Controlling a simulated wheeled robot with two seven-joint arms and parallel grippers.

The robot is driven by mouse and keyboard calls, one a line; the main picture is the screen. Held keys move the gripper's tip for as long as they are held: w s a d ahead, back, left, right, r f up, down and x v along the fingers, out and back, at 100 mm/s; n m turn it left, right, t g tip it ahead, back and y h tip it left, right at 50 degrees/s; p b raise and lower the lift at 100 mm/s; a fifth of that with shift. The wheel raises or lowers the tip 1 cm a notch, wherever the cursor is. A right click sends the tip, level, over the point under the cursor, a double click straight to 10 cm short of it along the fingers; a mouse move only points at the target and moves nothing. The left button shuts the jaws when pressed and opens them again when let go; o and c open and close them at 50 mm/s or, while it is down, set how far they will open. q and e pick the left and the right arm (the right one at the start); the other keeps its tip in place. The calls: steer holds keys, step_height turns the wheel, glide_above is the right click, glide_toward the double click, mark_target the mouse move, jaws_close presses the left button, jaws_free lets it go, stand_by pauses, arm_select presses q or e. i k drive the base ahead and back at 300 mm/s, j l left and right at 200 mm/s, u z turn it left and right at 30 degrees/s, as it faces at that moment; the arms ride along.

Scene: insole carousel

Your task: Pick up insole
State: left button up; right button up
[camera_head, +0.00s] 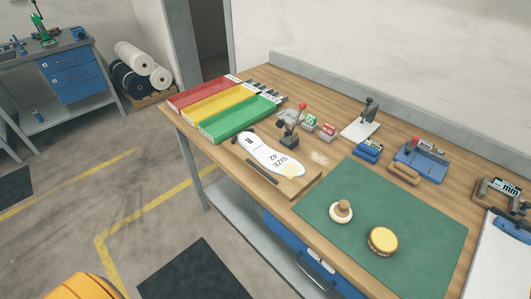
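The white insole (268,154) lies flat on the workbench, on a wooden board (240,164). It is marked "R" and "SIZE 42", and one end of it is pale yellow. A dark, thin bar (262,172) lies along its near side. A small dark stand with a red knob (289,134) is right beside its far edge. Neither of my grippers shows in the head view, and nothing is holding the insole.
Red (204,92), yellow (217,103) and green (238,119) trays lie left of the insole. To the right, a green mat (398,220) bears a wooden-knobbed tool (341,211) and a round yellow-topped tin (382,241). A blue holder (420,162) and small tools line the back.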

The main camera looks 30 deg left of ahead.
mark_target(284, 165)
steer(key=j+z, duration=0.2)
steer(key=j, duration=0.25)
steer(key=i+j+z, duration=0.1)
steer(key=j+z, duration=0.15)
steer(key=j, duration=0.2)
steer(key=j+z, duration=0.2)
steer(key=j, duration=0.25)
steer(key=j+z, duration=0.25)
steer(key=j, duration=0.15)
steer(key=k+j+z, duration=0.2)
steer(key=j, duration=0.25)
steer(key=j+z, duration=0.25)
steer(key=j, duration=0.2)
steer(key=k+j+z, duration=0.2)
steer(key=j, duration=0.15)
steer(key=k+j+z, duration=0.25)
steer(key=j, duration=0.15)
steer(key=i, duration=0.1)
